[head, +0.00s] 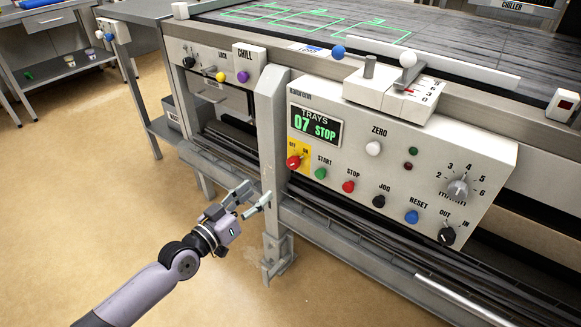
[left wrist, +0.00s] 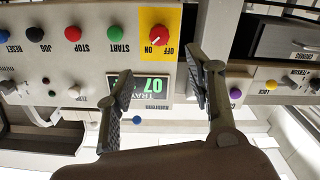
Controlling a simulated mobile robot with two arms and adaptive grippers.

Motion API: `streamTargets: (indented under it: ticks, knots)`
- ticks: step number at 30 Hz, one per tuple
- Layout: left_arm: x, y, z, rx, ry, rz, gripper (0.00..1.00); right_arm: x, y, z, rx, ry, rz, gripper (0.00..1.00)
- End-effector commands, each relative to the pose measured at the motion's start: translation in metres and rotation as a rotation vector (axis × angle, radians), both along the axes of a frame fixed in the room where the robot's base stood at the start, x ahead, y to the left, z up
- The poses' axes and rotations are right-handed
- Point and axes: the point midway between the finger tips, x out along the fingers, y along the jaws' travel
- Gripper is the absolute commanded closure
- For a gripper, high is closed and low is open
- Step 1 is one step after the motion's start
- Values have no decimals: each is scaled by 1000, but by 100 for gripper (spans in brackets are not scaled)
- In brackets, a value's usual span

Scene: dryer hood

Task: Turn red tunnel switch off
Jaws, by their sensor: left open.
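The red tunnel switch (head: 293,162) is a round knob on a yellow plate at the left end of the white control panel (head: 480,160). In the left wrist view, which is upside down, the red switch (left wrist: 160,35) shows with its white mark toward the ON label. My left gripper (head: 250,200) is open and empty, below and left of the switch and apart from the panel. In the left wrist view the two fingers (left wrist: 160,68) stand spread, with the switch beyond the gap between them. My right gripper is not in view.
The display (head: 315,125) reads "TRAYS 07 STOP". A green START button (head: 320,173) and red STOP button (head: 348,186) sit close right of the switch. A grey upright post (head: 270,150) stands left of the panel. The floor at left is clear.

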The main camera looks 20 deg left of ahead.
Motion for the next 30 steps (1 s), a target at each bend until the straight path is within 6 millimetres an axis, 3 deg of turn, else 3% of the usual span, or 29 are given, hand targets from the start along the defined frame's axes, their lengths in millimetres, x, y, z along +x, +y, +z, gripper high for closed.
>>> streamTargets:
  ticks: [8, 18, 24, 30]
  knots:
    - [55, -20, 1, -4, -4, 1, 51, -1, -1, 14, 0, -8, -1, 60]
    - [117, -43, 0, -2, 0, -1, 51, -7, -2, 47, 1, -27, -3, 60]
    - [136, -50, -1, 0, 0, 0, 51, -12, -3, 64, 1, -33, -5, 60]
    - [140, -51, -1, 1, 2, -1, 51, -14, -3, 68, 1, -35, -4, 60]
